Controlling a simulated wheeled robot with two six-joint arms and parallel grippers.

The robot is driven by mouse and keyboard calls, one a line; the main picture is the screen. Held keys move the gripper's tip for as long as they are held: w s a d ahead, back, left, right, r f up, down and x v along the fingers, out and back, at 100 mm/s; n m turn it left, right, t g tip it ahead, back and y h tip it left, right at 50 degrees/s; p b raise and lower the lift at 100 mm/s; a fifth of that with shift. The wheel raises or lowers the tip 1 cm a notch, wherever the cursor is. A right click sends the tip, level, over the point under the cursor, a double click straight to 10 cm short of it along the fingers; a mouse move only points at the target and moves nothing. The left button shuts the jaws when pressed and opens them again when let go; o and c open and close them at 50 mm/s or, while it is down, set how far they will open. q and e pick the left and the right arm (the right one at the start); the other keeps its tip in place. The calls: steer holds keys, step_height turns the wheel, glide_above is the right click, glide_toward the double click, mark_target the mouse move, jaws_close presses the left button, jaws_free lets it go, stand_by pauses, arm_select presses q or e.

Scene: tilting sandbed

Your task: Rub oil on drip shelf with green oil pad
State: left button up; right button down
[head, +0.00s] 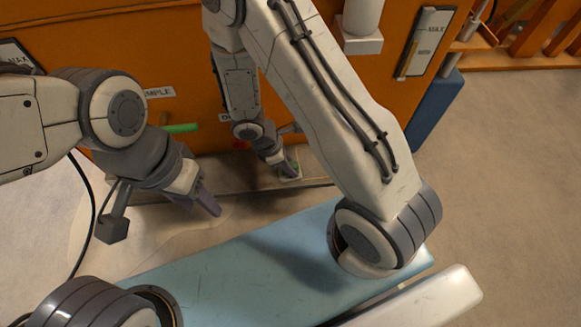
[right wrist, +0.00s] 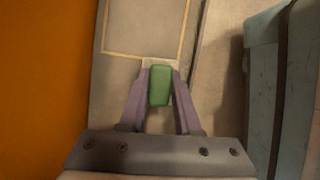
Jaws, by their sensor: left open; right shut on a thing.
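The green oil pad (right wrist: 160,86) is a small green block between the two purple fingers of my right gripper (right wrist: 160,76), which is shut on it. In the head view my right gripper (head: 290,170) is low beside the orange cabinet, with a bit of green at its tips. The drip shelf (head: 245,186) looks like the flat grey ledge along the cabinet's foot. In the right wrist view the shelf (right wrist: 112,85) lies beneath the pad and bears a pale yellow outline. I cannot tell whether the pad touches it. My left gripper (head: 209,203) is open and empty, left of the shelf's middle.
The orange cabinet (head: 310,95) stands behind the shelf. A green rod (head: 181,128) sticks out from its front. A light blue padded surface (head: 200,280) lies in front, with a white bar (head: 425,302) along its near edge. A dark blue box (head: 435,105) stands right.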

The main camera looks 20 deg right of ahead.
steer(key=shift+w+d+r+p, duration=0.15)
steer(key=shift+w+p, duration=0.15)
steer(key=shift+w, duration=0.25)
steer(key=shift+w+d+f+p, duration=0.1)
steer(key=shift+w+d+p, duration=0.15)
steer(key=shift+w, duration=0.25)
steer(key=shift+w+d+r+p, duration=0.1)
steer(key=shift+w+p, duration=0.2)
steer(key=shift+w, duration=0.25)
steer(key=shift+w+d+f, duration=0.15)
steer(key=shift+w+f, duration=0.1)
steer(key=shift+w, duration=0.35)
steer(key=shift+r+p, duration=0.15)
steer(key=shift+p, duration=0.2)
step_height(320, 180, up, 6)
steer(key=p, duration=0.5)
step_height(320, 180, up, 3)
steer(key=p, duration=0.3)
